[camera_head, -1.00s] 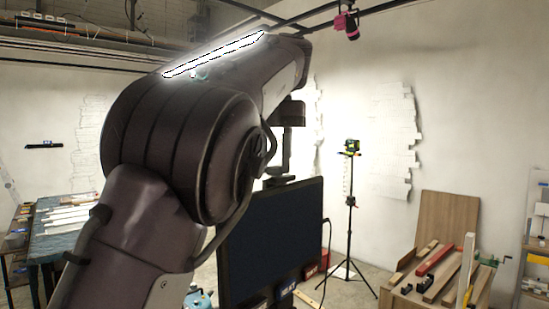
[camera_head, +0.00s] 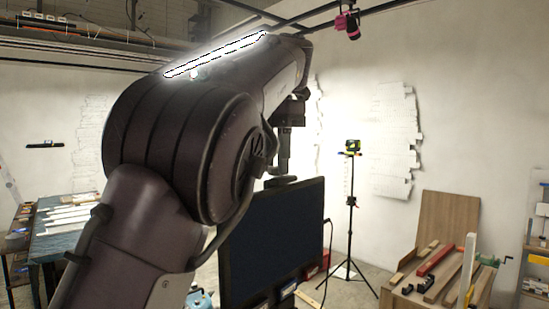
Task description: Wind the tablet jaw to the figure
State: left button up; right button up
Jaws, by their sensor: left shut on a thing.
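A large dark tablet (camera_head: 272,240) stands upright at the middle, its screen black. A dark jaw piece (camera_head: 281,182) sits at its top edge, small and partly hidden by my arm. My left arm fills the left and centre of the view. My left gripper (camera_head: 283,165) points down just above the tablet's top edge. It is shut on a small dark thing at the jaw, which is too small and dark to make out. No figure or scale can be read. My right gripper is not in view.
A yellow-topped device on a black tripod (camera_head: 351,190) stands behind, right of the tablet. A wooden bench (camera_head: 425,295) with bars and clamps is at the lower right. A table with white strips (camera_head: 70,218) is at the left. White reliefs (camera_head: 395,140) are on the wall.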

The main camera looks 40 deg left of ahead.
pick_arm(q)
jog(key=shift+r, duration=0.1)
jog(key=o, duration=1)
jog(key=shift+w, duration=0.2)
